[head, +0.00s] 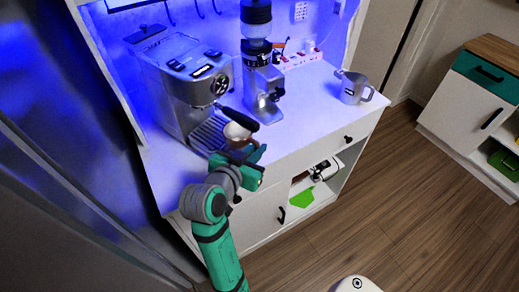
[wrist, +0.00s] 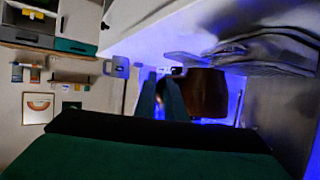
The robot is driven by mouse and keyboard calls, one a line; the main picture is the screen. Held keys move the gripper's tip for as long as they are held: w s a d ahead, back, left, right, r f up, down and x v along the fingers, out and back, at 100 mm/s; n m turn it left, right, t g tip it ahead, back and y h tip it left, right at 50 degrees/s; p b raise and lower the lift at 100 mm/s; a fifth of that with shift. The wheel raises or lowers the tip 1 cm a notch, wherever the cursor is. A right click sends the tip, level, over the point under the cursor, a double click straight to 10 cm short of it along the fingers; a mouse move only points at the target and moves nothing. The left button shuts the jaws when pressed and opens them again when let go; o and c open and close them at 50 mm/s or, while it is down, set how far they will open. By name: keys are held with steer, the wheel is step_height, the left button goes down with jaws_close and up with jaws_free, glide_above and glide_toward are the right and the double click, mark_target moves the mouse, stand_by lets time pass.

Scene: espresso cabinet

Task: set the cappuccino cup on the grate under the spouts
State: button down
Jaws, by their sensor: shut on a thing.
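The cappuccino cup (head: 237,131) has a pale inside and a brown outside. In the head view it is at the front right of the espresso machine's grate (head: 208,133), just below the black portafilter handle (head: 238,115). I cannot tell whether it touches the grate. My gripper (head: 247,152) is at the cup's near side and shut on it. In the wrist view the brown cup (wrist: 207,93) is just right of my gripper's fingers (wrist: 161,97). The exact grip is dark and unclear, and the spouts are hard to make out.
The espresso machine (head: 180,82) stands at the counter's left. A grinder (head: 263,85) stands to its right, with a metal pitcher (head: 353,87) farther right. The counter (head: 310,105) is clear between grinder and pitcher. A cabinet (head: 475,95) stands at far right.

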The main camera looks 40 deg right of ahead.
mark_target(240, 146)
steer(key=shift+w+a+f, duration=0.1)
steer(key=shift+w+a, duration=0.1)
steer(key=shift+w, duration=0.95)
steer(key=shift+w+a+f, duration=0.1)
steer(key=shift+w+a, duration=0.05)
steer(key=shift+w, duration=1)
steer(key=shift+w+a, duration=0.2)
steer(key=shift+w, duration=1)
steer(key=shift+w+a, duration=0.15)
steer(key=shift+w, duration=1)
steer(key=shift+w+a, duration=0.2)
steer(key=shift+w, duration=1)
steer(key=shift+f, duration=0.2)
steer(key=c, duration=1.8)
jaws_free()
steer(key=shift+o, duration=0.2)
steer(key=shift+f, duration=0.1)
